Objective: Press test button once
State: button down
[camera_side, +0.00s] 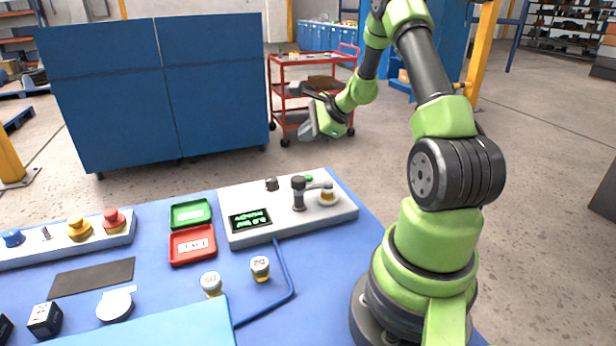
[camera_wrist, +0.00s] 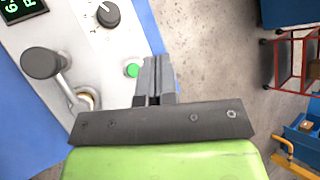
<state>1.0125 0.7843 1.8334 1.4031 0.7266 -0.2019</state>
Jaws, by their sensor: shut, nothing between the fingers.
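A small green button (camera_side: 308,178) sits near the back edge of the white test panel (camera_side: 243,206). It also shows in the wrist view as a green button (camera_wrist: 132,70) just left of my fingertips. I cannot read a label on it. My gripper (camera_side: 308,130) is in the air above and behind the panel, apart from the button. In the wrist view my gripper (camera_wrist: 156,62) has its two grey fingers together with nothing between them.
The panel carries a lit display (camera_side: 250,220), a dark knob (camera_side: 272,184) and a lever (camera_side: 298,194) whose arm reaches over a brass-coloured part (camera_side: 327,197). Green (camera_side: 190,213) and red (camera_side: 192,245) trays lie left. Two small cylinders stand in front.

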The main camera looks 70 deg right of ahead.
aim_at(308, 177)
jog(key=shift+f, duration=4)
jog(key=shift+f, duration=0.15)
jog(key=shift+f, duration=0.25)
jog(key=shift+f, duration=0.45)
jog(key=shift+r, duration=0.9)
jog(key=shift+r, duration=2.5)
